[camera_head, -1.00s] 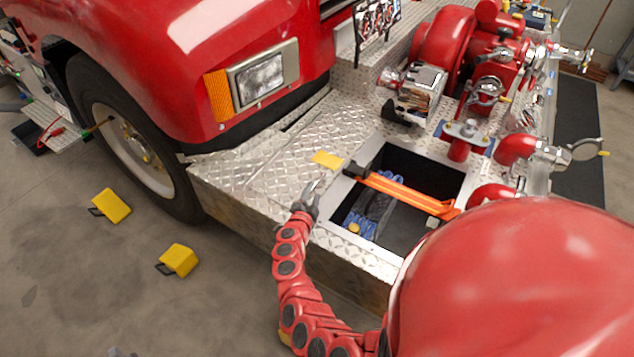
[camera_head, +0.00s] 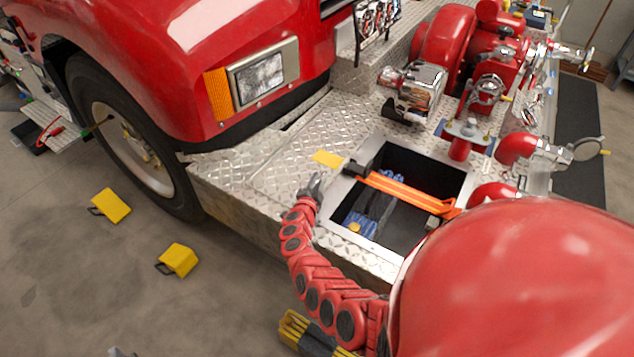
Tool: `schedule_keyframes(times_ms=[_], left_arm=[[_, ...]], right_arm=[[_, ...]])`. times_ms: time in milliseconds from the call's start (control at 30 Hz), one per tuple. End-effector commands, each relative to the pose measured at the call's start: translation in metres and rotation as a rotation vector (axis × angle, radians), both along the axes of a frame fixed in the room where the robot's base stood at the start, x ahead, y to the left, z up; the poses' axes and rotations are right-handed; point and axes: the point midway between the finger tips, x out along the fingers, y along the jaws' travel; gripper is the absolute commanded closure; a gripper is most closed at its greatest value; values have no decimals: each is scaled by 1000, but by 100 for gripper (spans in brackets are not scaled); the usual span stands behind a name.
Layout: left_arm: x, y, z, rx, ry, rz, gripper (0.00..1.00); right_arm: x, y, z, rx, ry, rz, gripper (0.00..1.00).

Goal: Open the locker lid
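The locker is a square opening with a pale metal rim (camera_head: 345,192) in the diamond-plate bumper deck. Its dark inside shows, with blue and dark gear (camera_head: 372,210) in it and an orange strap (camera_head: 400,189) across it. A diamond-plate panel (camera_head: 285,165) lies flat to the left of the opening; I cannot tell whether it is the lid. My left gripper is not in view.
Red pump fittings and valves (camera_head: 488,90) crowd the deck behind and right of the locker. The truck's red front (camera_head: 190,60) rises behind left. A yellow tag (camera_head: 327,158) lies on the deck. Yellow chocks (camera_head: 178,260) sit on the floor. A large red rounded shape covers the lower right.

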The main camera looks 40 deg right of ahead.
Motion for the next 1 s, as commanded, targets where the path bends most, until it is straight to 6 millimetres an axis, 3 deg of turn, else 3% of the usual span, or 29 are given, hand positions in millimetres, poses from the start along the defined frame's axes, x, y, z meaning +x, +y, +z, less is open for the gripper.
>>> schedule_keyframes(times_ms=[33, 133, 1000], left_arm=[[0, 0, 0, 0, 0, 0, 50], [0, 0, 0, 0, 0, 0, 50], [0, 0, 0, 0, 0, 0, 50]], right_arm=[[0, 0, 0, 0, 0, 0, 85], [0, 0, 0, 0, 0, 0, 100], [0, 0, 0, 0, 1, 0, 100]])
